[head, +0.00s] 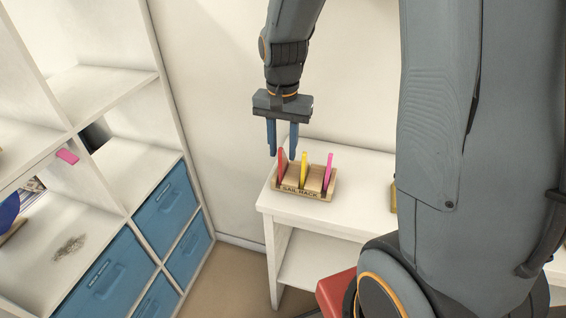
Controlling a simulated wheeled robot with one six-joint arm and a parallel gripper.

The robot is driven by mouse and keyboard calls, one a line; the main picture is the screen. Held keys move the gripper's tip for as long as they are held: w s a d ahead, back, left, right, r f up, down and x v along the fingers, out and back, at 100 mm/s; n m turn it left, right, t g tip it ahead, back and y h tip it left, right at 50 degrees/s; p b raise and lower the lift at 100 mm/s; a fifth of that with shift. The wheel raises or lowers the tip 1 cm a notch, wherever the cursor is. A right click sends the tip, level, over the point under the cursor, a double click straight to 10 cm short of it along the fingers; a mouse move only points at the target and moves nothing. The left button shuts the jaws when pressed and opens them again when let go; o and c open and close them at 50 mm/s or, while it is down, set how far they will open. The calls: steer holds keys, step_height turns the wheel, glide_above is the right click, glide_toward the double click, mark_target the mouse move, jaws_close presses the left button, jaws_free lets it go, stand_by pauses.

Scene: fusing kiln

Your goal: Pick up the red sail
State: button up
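The red sail (282,164) stands upright in the left slot of a wooden rack (299,191) labelled "SAIL RACK". A yellow sail (304,168) stands in the middle and a pink sail (329,170) at the right. My gripper (282,156) points down over the rack's left end. Its two blue fingers are apart, with nothing seen held between them. The top of the red sail shows between the fingertips in the picture. I cannot tell from this one view whether the tips are level with the sail or above it.
The rack stands on a white table (360,211) against the wall. White shelving (111,160) with blue bins (163,208) is at the left, with a pink piece (67,156) on it. A red object (334,290) is low in front. The tabletop around the rack's front is clear.

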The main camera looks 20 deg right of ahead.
steer(key=shift+f, duration=1.35)
jaws_close()
steer(key=shift+r, duration=0.25)
steer(key=shift+s+a+r, duration=0.1)
steer(key=shift+s, duration=0.05)
steer(key=r+b, duration=0.1)
steer(key=r, duration=0.2)
steer(key=r+b, duration=0.1)
steer(key=r, duration=0.2)
steer(key=shift+s+a+r+b, duration=0.2)
steer(key=shift+r+b, duration=0.05)
steer(key=shift+b, duration=0.1)
steer(key=s+a+b, duration=0.3)
steer(key=s+a, duration=0.8)
steer(key=s, duration=0.4)
steer(key=shift+s+b, duration=0.3)
steer(key=shift+b, duration=0.05)
steer(key=shift+s+a+f, duration=0.1)
